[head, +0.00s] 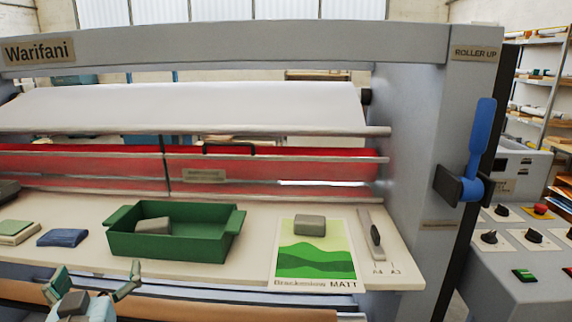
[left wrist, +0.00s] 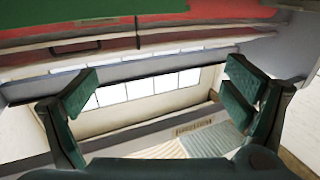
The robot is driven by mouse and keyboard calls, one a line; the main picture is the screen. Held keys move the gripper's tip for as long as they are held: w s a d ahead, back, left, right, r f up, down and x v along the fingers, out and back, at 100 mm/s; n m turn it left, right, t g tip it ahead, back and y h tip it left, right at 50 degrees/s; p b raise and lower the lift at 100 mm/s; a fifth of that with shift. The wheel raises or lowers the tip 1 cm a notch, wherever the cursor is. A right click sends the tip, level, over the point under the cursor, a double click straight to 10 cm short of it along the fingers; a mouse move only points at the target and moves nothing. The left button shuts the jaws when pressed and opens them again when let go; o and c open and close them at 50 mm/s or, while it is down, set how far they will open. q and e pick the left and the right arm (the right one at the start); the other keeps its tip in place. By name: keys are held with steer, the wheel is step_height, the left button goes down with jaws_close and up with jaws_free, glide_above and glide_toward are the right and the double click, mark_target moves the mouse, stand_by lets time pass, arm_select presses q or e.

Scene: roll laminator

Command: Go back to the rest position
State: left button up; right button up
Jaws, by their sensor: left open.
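My left gripper (head: 97,278) shows at the bottom left of the head view, in front of the laminator's feed table (head: 262,215). Its fingers are spread wide, and nothing is between them. The left wrist view (left wrist: 162,92) also shows the two green-padded fingers far apart and empty. My right gripper is in neither view.
A green tray (head: 170,250) holding a grey block (head: 153,226) stands on the table. A grey block (head: 310,225) lies on a green print (head: 316,262). A blue pad (head: 62,238) lies left. A blue lever (head: 479,140) and control panel (head: 545,245) are at right.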

arm_select(q)
steer(key=w+a+f+m+g+h, duration=0.1)
steer(key=w+a+f+m, duration=0.15)
steer(key=f, duration=0.75)
steer(key=w+a+f+m+g+h, duration=0.1)
steer(key=w+f+m+g+h, duration=0.15)
steer(key=f, duration=0.65)
steer(key=s+f+m+g, duration=0.15)
steer(key=s+f, duration=0.25)
steer(key=f, duration=0.7)
steer(key=s+f+g, duration=0.2)
steer(key=s+f, duration=0.1)
steer(key=f, duration=0.8)
steer(key=s+d+f+g+h, duration=0.1)
steer(key=s+d+f+g, duration=0.15)
steer(key=s+f, duration=0.75)
steer(key=s+d+f+g+h, duration=0.1)
steer(key=s+d+f+g, duration=0.15)
steer(key=s+f, duration=0.75)
steer(key=s+d+f+g, duration=0.1)
steer(key=s+d, duration=0.2)
steer(key=s, duration=0.3)
steer(key=s+d+f+n+g, duration=0.1)
steer(key=s+d, duration=0.2)
steer(key=s, duration=0.3)
steer(key=s+d+f+g+h, duration=0.1)
steer(key=s+d, duration=0.1)
steer(key=s, duration=0.3)
steer(key=shift+s+d+f, duration=0.2)
steer(key=shift+s+d, duration=0.2)
